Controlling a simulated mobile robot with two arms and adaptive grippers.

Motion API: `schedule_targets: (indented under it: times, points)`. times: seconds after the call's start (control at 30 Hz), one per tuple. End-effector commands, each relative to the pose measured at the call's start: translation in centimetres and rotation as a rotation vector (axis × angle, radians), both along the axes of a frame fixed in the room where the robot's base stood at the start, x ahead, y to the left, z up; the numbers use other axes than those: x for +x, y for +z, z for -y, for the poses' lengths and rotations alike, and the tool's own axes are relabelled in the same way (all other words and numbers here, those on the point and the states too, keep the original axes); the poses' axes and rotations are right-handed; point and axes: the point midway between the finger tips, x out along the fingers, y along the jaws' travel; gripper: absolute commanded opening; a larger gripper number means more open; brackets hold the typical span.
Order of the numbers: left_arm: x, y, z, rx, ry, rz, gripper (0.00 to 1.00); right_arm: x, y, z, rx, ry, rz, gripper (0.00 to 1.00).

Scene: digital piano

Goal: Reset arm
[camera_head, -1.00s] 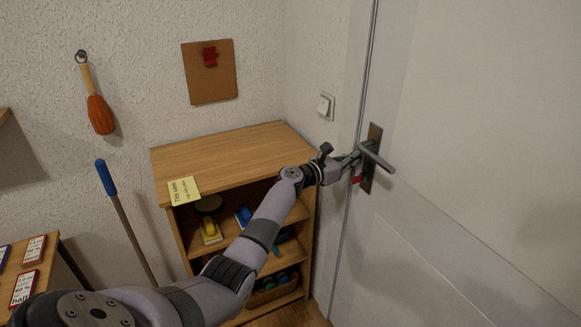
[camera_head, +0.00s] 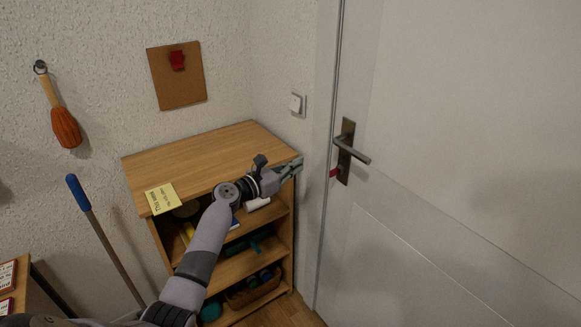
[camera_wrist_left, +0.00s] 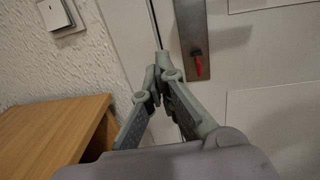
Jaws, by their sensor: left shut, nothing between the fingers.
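My left gripper (camera_head: 291,168) is shut and empty in the head view. It is in front of the right end of the wooden shelf unit (camera_head: 215,150), apart from the door handle (camera_head: 352,152). In the left wrist view my left gripper (camera_wrist_left: 158,62) has its fingertips together, pointing toward the door edge. The metal handle plate (camera_wrist_left: 192,30) with a red key (camera_wrist_left: 197,66) is ahead and to the right of them. My right gripper is in neither view.
The white door (camera_head: 450,120) is closed on the right. A light switch (camera_head: 297,103) is on the wall beside it. The shelf holds several items and a yellow note (camera_head: 161,198) on top. A blue-handled stick (camera_head: 78,193) leans at the left. A cork board (camera_head: 177,88) hangs above.

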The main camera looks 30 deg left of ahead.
Motion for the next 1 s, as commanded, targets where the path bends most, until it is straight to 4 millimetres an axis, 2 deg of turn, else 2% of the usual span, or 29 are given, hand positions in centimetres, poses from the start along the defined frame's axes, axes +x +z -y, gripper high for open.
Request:
schedule_targets:
  times: [0.1, 0.3, 0.37, 0.43, 0.47, 0.53, 0.67, 0.7, 0.77, 0.8, 0.87, 0.9, 0.97, 1.0]
  points:
    - [-0.9, 0.0, -0.4, 0.002, -0.001, 0.000, 0.00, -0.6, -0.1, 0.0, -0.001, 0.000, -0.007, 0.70]
    - [-1.2, -0.1, -0.5, 0.003, 0.000, -0.002, 0.00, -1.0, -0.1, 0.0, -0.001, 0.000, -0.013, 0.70]
    - [-1.2, -0.9, -0.4, 0.020, 0.002, -0.011, 0.00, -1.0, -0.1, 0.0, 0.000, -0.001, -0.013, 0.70]
    - [-1.3, -2.9, -0.2, 0.071, 0.007, -0.034, 0.00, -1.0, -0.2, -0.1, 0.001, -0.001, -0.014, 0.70]
    - [-1.5, -4.2, -0.1, 0.103, 0.010, -0.049, 0.00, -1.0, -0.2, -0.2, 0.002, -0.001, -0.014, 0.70]
    - [-2.0, -8.3, 0.2, 0.213, 0.014, -0.095, 0.00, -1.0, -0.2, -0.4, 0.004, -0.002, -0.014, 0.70]
    - [-4.5, -17.7, 1.1, 0.496, -0.016, -0.196, 0.00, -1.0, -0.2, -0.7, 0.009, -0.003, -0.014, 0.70]
    - [-5.6, -20.7, 1.4, 0.589, -0.036, -0.226, 0.00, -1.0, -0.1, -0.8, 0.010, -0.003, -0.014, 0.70]
    - [-7.5, -24.9, 1.9, 0.728, -0.079, -0.266, 0.00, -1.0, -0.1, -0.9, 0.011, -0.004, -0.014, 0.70]
    - [-8.9, -27.6, 2.2, 0.822, -0.113, -0.290, 0.00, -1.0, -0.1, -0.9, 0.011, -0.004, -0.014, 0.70]
    - [-11.3, -31.6, 2.7, 0.960, -0.179, -0.322, 0.00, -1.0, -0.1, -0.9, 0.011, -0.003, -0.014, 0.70]
    - [-13.1, -34.1, 3.0, 1.051, -0.228, -0.339, 0.00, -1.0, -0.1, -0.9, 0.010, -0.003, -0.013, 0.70]
    - [-15.9, -37.7, 3.6, 1.188, -0.314, -0.360, 0.00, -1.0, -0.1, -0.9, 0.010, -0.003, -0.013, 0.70]
    - [-18.0, -40.0, 4.0, 1.277, -0.378, -0.367, 0.00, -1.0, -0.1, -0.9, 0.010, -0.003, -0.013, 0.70]
